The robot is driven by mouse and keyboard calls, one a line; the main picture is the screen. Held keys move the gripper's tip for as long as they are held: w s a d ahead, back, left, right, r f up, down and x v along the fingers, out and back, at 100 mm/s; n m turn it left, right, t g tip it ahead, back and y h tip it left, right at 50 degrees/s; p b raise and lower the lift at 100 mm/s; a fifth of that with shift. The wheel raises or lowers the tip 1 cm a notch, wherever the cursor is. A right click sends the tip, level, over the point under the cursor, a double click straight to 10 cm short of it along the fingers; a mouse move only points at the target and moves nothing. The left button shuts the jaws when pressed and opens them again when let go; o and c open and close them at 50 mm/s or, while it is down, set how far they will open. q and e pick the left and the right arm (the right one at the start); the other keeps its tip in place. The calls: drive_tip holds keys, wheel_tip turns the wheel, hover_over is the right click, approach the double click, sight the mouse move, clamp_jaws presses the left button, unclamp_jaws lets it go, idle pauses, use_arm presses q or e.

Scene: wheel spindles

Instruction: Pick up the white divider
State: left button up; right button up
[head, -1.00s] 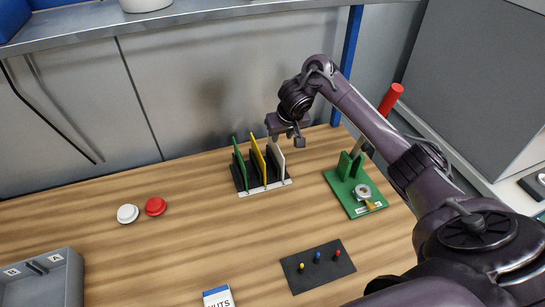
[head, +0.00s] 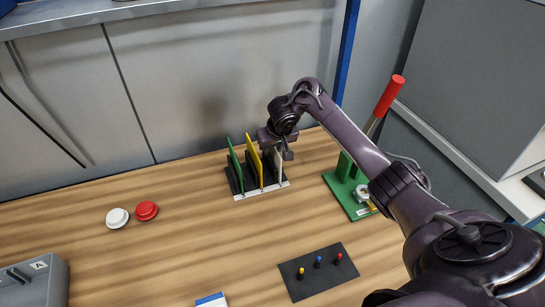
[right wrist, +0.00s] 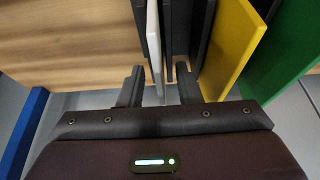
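The white divider (head: 280,170) stands upright in the rightmost part of a black rack (head: 235,182) with a white front strip. My right gripper (head: 279,150) is at its top and hides part of it. In the right wrist view the two fingers of my right gripper (right wrist: 160,84) are spread apart. My left gripper is not in view.
A yellow divider (head: 254,160) and a green divider (head: 235,163) stand in the same rack. A green fixture (head: 342,190) with a red-handled lever (head: 389,96) is to the right. A black mat (head: 325,283) with small pegs lies in front. The table's middle is clear.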

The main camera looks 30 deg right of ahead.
drive_tip(key=shift+f+p, duration=0.25)
drive_tip(key=shift+p, duration=0.15)
idle(0.4)
clamp_jaws()
